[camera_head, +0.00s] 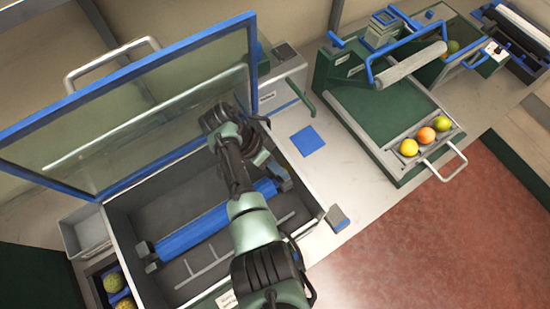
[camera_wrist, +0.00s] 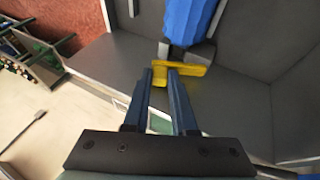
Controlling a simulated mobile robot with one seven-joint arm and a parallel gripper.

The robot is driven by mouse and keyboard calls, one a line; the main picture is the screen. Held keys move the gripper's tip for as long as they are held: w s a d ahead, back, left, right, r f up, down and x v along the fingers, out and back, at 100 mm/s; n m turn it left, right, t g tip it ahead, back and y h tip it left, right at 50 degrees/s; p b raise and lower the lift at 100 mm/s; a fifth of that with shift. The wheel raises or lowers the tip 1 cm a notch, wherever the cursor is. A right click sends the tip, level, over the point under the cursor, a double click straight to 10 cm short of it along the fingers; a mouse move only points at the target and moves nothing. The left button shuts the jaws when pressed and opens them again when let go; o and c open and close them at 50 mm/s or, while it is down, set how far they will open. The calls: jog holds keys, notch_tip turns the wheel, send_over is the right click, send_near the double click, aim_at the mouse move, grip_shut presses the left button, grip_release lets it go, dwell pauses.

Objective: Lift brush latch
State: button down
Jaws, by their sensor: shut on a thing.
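The blue brush (camera_head: 208,228) lies across the inside of the grey bin (camera_head: 305,222), under its raised clear lid (camera_head: 130,105). Its end also shows at the top of the wrist view (camera_wrist: 188,20). A yellow latch (camera_wrist: 192,65) sits at that end of the brush. My gripper (camera_wrist: 162,71) is shut on the yellow latch, with part of it between the two blue fingertips. In the head view my arm crosses the right part of the bin, and I cannot make out the latch or the fingertips there.
The blue-framed lid stands up behind my arm. A blue square (camera_head: 308,141) lies on the counter to the right. A green machine (camera_head: 375,105) with a roller and a tray of fruit (camera_head: 425,140) stands further right. A side bin with fruit (camera_head: 117,287) is at lower left.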

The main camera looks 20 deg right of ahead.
jog(key=c, duration=0.7)
grip_release()
jog(key=shift+r, duration=0.1)
notch_tip(320, 180, up, 10)
jog(key=shift+f+p, duration=0.1)
jog(key=shift+p, duration=0.2)
jog(key=shift+c, duration=0.4)
